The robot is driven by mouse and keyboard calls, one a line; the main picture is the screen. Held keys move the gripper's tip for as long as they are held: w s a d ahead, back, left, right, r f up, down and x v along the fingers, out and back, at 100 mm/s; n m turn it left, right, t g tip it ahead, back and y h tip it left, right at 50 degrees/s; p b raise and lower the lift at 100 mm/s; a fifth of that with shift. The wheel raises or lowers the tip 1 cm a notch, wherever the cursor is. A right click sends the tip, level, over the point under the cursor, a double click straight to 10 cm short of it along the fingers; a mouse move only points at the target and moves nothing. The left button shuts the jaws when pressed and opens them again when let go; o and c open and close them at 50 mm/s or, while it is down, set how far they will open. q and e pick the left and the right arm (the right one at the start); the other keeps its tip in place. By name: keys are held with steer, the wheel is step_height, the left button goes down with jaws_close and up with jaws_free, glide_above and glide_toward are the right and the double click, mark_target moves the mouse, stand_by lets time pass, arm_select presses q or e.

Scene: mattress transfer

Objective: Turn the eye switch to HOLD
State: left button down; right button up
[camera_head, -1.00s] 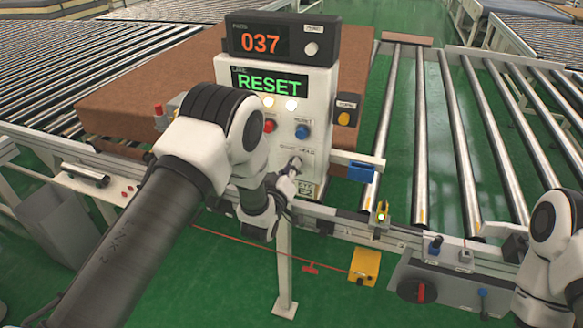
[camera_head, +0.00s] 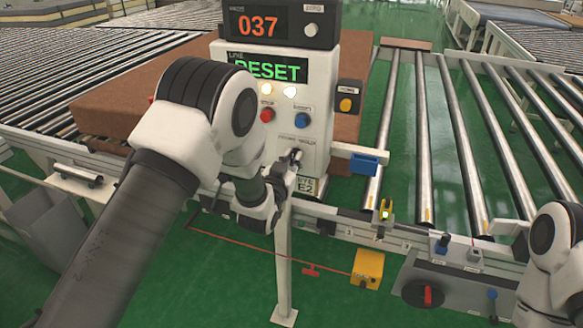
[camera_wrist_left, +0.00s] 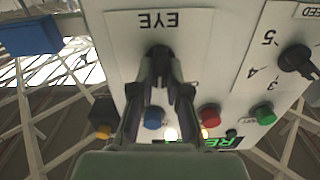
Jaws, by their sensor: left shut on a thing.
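The eye switch is a dark knob (camera_wrist_left: 160,52) on the white control panel (camera_head: 318,130). In the left wrist view it sits next to the upside-down label EYE (camera_wrist_left: 158,19). My left gripper (camera_head: 295,157) is at the lower part of the panel face. Its two dark fingers (camera_wrist_left: 159,84) are shut on the knob and cover much of it. In the head view the gripper hides the switch, and I cannot tell which position it points to. My right arm shows at the right edge of the head view, but its gripper is out of view.
The panel has a green RESET display (camera_head: 268,70), a red button (camera_head: 267,115) and a blue button (camera_head: 302,120). A yellow-lit sensor (camera_head: 385,210) stands on the conveyor rail. A brown mattress (camera_head: 130,95) lies behind the panel. A speed knob (camera_wrist_left: 296,60) is near the switch.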

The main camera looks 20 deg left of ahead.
arm_select(q)
steer(key=shift+d+f+m+b, duration=0.15)
steer(key=shift+m+b, duration=2.05)
steer(key=shift+m, duration=0.8)
steer(key=c, duration=1.2)
jaws_free()
steer(key=shift+s, duration=0.1)
steer(key=shift+o, duration=0.2)
steer(key=s, duration=1.2)
